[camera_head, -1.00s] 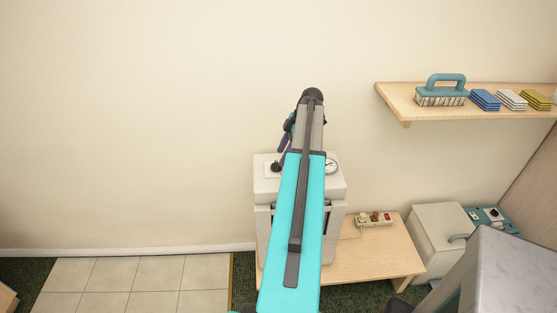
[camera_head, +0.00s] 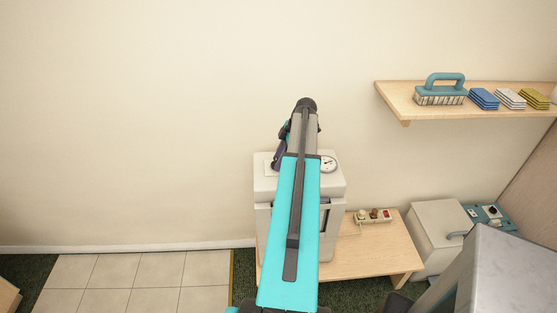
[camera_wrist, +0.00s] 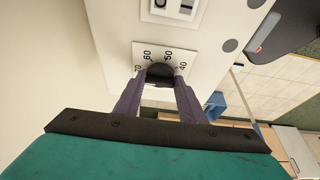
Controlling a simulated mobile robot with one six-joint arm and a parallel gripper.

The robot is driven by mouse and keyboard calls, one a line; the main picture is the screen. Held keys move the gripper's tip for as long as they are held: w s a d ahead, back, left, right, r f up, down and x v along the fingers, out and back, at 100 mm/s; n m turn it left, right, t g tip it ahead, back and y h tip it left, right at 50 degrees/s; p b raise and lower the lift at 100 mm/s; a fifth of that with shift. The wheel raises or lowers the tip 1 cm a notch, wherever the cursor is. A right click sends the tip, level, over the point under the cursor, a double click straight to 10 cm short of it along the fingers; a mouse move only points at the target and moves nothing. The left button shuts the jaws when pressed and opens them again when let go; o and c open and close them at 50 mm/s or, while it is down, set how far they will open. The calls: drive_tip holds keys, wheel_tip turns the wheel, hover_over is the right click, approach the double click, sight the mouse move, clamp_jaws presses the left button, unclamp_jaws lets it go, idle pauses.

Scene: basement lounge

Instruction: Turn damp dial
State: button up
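The damp dial (camera_wrist: 160,71) is a black knob on a white plate with numbers around it, 40 to 70 readable, on a pale cabinet (camera_head: 263,185). In the wrist view my gripper (camera_wrist: 160,79) has its two purple fingers apart, one on each side of the knob's near part. The fingertips are very close to the knob; whether they touch it I cannot tell. In the head view my gripper (camera_head: 278,157) is over the cabinet's top and hides the knob; part of its white plate (camera_head: 268,171) shows.
The cabinet stands on a low wooden table (camera_head: 380,255) with a power strip (camera_head: 374,216). A shelf (camera_head: 400,100) with a brush (camera_head: 442,92) is at upper right. The wall at left is bare.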

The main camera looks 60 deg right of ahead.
drive_tip(key=c, duration=0.4)
